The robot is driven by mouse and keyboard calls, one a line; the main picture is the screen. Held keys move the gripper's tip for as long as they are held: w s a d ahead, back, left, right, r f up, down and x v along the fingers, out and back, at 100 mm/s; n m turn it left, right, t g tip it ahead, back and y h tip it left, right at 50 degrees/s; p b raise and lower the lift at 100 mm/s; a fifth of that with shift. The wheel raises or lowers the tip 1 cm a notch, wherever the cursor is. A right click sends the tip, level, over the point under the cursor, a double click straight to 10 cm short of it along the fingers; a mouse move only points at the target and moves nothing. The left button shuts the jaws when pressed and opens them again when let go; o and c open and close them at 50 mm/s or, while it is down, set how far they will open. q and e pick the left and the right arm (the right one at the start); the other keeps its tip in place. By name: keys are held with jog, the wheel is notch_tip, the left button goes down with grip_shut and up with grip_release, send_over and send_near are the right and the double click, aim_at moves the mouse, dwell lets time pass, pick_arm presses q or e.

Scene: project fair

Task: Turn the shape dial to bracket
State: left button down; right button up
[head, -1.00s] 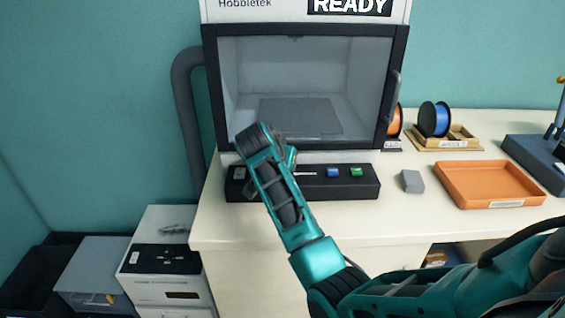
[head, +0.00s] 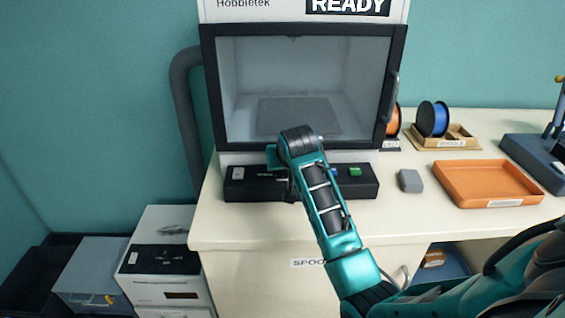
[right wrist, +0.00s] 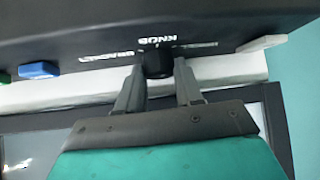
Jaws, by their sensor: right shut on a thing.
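The shape dial (right wrist: 157,62) is a black knob on the dark control panel (head: 245,185) of the machine. In the right wrist view the panel appears upside down, with white words around the dial: KNOB above it, one that seems to read BRACKET to its left, and one too blurred to read to its right. My right gripper (right wrist: 160,70) is shut on the dial, with one finger on each side. Which word the dial points at, I cannot tell. In the head view my right arm hides the dial and the fingertips. My left gripper is not in view.
A blue button (right wrist: 38,69) and a green button (head: 355,171) sit on the panel beside the dial. A pale flat piece (right wrist: 262,43) is on its other side. The machine's window (head: 300,85) is behind. A grey block (head: 410,181) and an orange tray (head: 487,184) lie to the right.

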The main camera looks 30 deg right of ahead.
jog(key=shift+d+n+t+y, duration=0.2)
jog(key=shift+n+t+y, duration=0.1)
jog(key=shift+n+y, duration=1.45)
jog(key=shift+n, duration=0.45)
jog(key=o, duration=0.8)
jog(key=shift+s, duration=0.1)
jog(key=shift+c, duration=0.2)
jog(key=shift+r, duration=0.1)
jog(key=v, duration=1.2)
jog(key=shift+s+r, duration=0.25)
jog(key=shift+s, duration=0.05)
jog(key=shift+a, duration=0.15)
